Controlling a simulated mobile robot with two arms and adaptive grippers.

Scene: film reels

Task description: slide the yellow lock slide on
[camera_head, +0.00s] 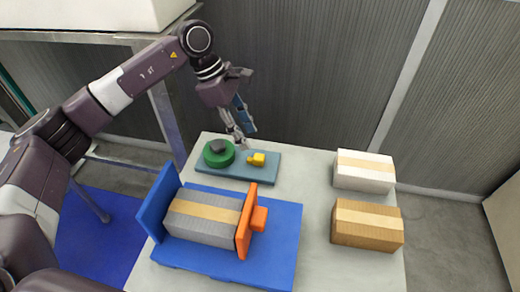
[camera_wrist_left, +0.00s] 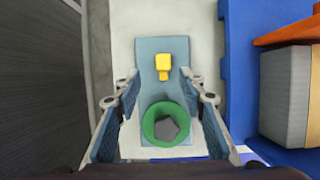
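The yellow lock slide (camera_head: 257,159) lies on a blue-grey plate (camera_head: 262,177) on the table; in the left wrist view it shows at the plate's far end (camera_wrist_left: 163,62). A green disc (camera_head: 217,155) with a dark grey block (camera_head: 218,146) on it sits at the plate's other end. My left gripper (camera_head: 242,139) hangs above the plate, fingers pointing down. In the left wrist view its fingers (camera_wrist_left: 163,84) are spread wide with nothing between them. The yellow slide and the disc show between and beyond them. My right gripper is in neither view.
A blue tray (camera_head: 285,225) holds a grey box (camera_head: 203,218) with a tan band and an orange end plate (camera_head: 246,222). A white box (camera_head: 364,171) and a brown box (camera_head: 367,225) stand at the right. Bare table lies between tray and boxes.

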